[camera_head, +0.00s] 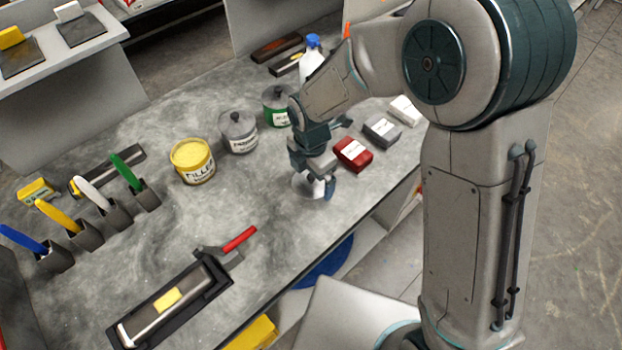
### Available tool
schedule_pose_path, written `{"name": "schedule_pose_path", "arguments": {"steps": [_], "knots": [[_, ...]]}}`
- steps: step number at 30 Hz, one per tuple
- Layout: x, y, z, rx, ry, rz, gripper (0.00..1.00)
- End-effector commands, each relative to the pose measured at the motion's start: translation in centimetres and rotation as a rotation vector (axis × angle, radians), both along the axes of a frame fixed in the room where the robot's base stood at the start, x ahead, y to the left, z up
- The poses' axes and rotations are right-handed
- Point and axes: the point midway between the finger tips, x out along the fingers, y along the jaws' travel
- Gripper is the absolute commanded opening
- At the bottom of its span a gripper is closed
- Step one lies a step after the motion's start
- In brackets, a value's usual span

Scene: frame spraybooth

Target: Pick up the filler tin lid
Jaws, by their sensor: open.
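My gripper (315,178) is open and points down over the worktop, right of the tins. Right below it is a pale, round thing (309,190) that looks like the filler tin lid. My gripper's fingers partly hide it, and I cannot tell whether they touch it. The yellow filler tin (195,170) stands upright to the left, with its yellow top showing and no separate lid visible on it.
Grey (238,133) and green (277,107) tins and a white bottle (312,55) stand behind. A red block (352,154) and grey block (382,130) lie to the right. A black tray (172,301) lies in front. The worktop (215,215) between is clear.

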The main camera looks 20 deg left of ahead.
Motion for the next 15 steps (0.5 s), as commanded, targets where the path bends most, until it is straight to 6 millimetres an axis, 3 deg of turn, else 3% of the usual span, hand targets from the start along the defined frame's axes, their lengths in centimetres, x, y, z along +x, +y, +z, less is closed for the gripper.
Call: {"name": "schedule_pose_path", "arguments": {"steps": [9,13,15], "knots": [[-0.01,0.0,-0.64,0.001,-0.001,0.0,1.0],[-0.01,0.0,-0.62,0.001,-0.001,0.0,0.67],[-0.01,0.0,-0.62,0.001,-0.001,0.0,0.63]]}}
